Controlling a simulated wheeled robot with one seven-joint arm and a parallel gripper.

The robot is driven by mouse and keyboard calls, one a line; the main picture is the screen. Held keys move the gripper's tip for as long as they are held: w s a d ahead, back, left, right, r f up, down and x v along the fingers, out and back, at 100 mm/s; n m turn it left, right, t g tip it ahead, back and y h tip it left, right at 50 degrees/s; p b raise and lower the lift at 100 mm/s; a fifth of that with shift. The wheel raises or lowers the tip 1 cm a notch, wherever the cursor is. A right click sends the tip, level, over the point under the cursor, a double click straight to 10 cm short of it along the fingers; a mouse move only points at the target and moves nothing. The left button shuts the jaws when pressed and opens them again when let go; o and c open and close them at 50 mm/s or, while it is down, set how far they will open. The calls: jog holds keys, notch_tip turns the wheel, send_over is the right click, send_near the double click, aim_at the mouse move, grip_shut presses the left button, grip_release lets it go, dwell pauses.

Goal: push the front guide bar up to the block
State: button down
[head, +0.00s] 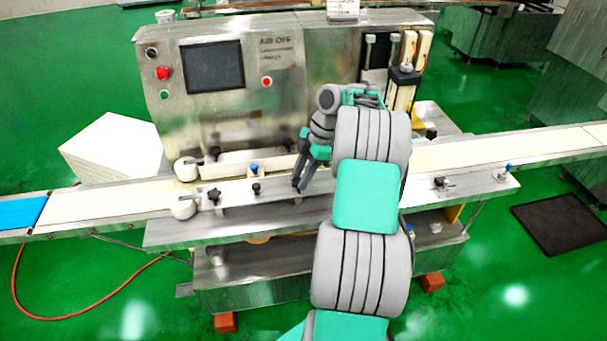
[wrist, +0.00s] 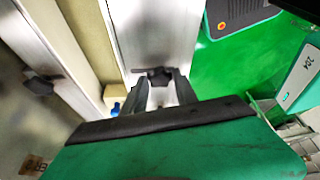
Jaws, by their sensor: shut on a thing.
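The front guide bar (head: 232,194) is a long metal bar along the near side of the cream belt, with black knobs on it. It shows in the wrist view as a wide metal strip (wrist: 155,30). My gripper (head: 299,186) is over this bar, fingers pointing down. In the wrist view my fingertips (wrist: 166,82) are closed about a black star-shaped knob (wrist: 158,75) on the bar. A small cream block (wrist: 115,93) lies beside the bar's belt side, with a blue piece near it. Whether bar and block touch cannot be told; my gripper hides part of the area.
The belt (head: 100,200) runs left to right past the machine cabinet (head: 225,110). A rear guide rail with a black knob (wrist: 42,82) lies across the belt. A blue-topped fitting (head: 253,170) stands close left of my gripper. Green floor is open in front.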

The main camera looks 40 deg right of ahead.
jog(key=shift+w+n+g+p, duration=0.2)
jog(key=shift+n+g+p, duration=0.4)
jog(key=shift+n, duration=0.9)
